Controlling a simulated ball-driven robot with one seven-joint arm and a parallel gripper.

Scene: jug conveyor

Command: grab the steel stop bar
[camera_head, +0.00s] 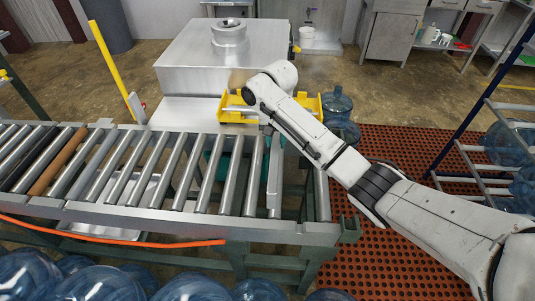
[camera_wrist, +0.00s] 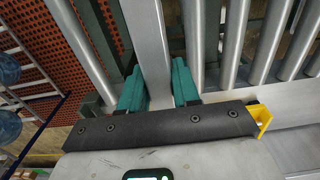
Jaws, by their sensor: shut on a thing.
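The steel stop bar (camera_head: 275,178) is a flat grey bar lying lengthwise between the rollers near the right end of the conveyor (camera_head: 180,215). In the wrist view the bar (camera_wrist: 148,35) runs between the two teal fingers of my gripper (camera_wrist: 158,72). The fingers are shut on the bar, one on each side, at its far end. In the head view my white arm reaches in from the right and hides most of the gripper.
More jugs (camera_head: 190,287) line the front edge. A brown roller (camera_head: 57,162) lies among the steel rollers at left.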

